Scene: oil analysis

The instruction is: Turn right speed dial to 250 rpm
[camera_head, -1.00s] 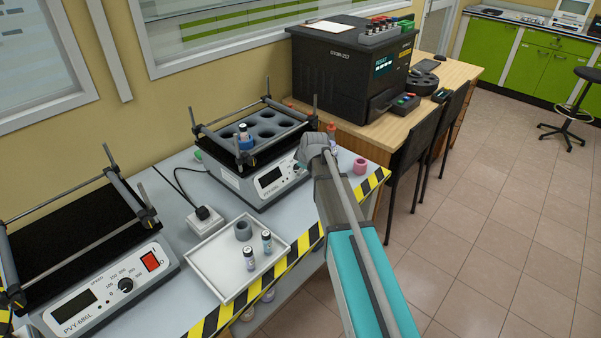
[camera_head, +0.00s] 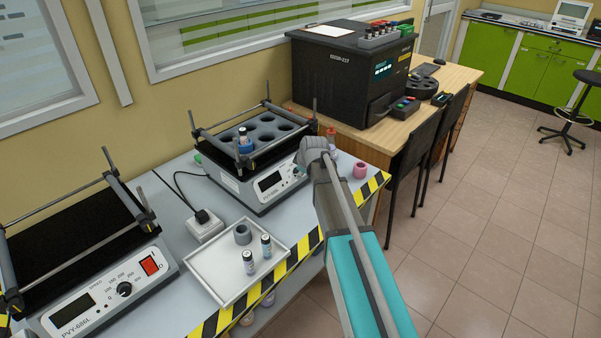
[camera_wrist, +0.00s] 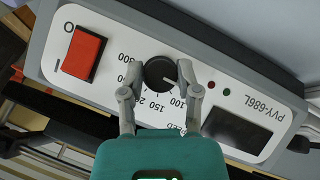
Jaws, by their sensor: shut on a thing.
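The right shaker (camera_head: 262,187) stands on the bench in the head view, with its dial hidden behind my arm. In the wrist view its white panel (camera_wrist: 262,88) appears tilted and roughly upside down. The round black speed dial (camera_wrist: 159,71) sits between the fingertips of my gripper (camera_wrist: 162,78), which is shut on it with one finger on each side. A pale pointer mark on the dial faces lower right, toward the low-number side near 100. Some scale numbers are covered by the fingers.
The left shaker (camera_head: 88,307) has its own dial and red switch. A white tray (camera_head: 216,283) with two vials and a grey ring lies between the shakers. In the wrist view, a red switch (camera_wrist: 84,54) and dark display (camera_wrist: 234,131) flank the dial.

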